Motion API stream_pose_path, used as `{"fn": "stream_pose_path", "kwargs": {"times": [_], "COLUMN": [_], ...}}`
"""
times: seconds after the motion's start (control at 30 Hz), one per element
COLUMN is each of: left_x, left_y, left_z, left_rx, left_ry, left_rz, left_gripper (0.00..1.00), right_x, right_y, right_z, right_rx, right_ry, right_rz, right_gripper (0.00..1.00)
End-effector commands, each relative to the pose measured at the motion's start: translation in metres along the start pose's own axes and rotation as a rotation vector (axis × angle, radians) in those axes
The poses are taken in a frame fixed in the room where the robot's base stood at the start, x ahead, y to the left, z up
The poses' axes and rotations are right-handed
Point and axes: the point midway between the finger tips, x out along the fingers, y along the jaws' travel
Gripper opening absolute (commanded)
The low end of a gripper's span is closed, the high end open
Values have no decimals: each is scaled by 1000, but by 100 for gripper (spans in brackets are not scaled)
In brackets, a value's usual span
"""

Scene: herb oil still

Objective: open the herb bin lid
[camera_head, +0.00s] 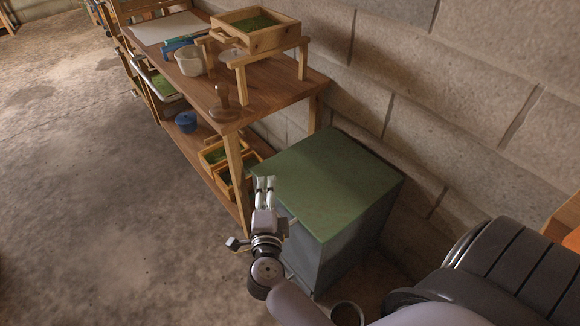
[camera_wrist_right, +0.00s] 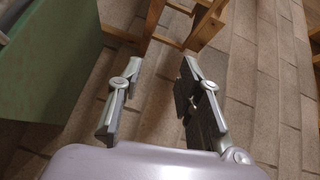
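The herb bin (camera_head: 350,235) is a grey box standing against the block wall. Its green lid (camera_head: 325,180) lies flat and closed on top. My right gripper (camera_head: 265,181) is at the lid's left edge in the head view; whether it touches the lid cannot be told. In the right wrist view the gripper (camera_wrist_right: 155,95) has its two fingers apart with nothing between them. The green lid (camera_wrist_right: 50,65) shows at the left of that view, outside the fingers. My left gripper is not in view.
A wooden shelf table (camera_head: 270,100) stands beyond the bin, close to its left, carrying a wooden tray of herbs (camera_head: 254,30), a pale pot (camera_head: 188,61) and a wooden-handled object (camera_head: 224,103). Herb boxes (camera_head: 218,153) sit on its lower shelf. Open floor (camera_head: 100,220) lies left.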

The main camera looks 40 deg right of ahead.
Motion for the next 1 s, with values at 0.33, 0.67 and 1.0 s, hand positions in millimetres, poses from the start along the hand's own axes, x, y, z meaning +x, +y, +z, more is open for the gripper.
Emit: {"fn": "stream_pose_path", "kwargs": {"times": [0.33,0.67,1.0], "left_x": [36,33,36], "left_y": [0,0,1], "left_z": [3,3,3], "left_rx": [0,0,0], "left_ry": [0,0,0], "left_rz": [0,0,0], "left_gripper": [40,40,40], "right_x": [-6,47,119], "right_y": [-12,-5,9], "right_z": [-35,-39,-44], "right_rx": [406,405,404], "right_ry": [115,115,114], "right_rz": [155,153,153], "right_gripper": [33,33,33]}}
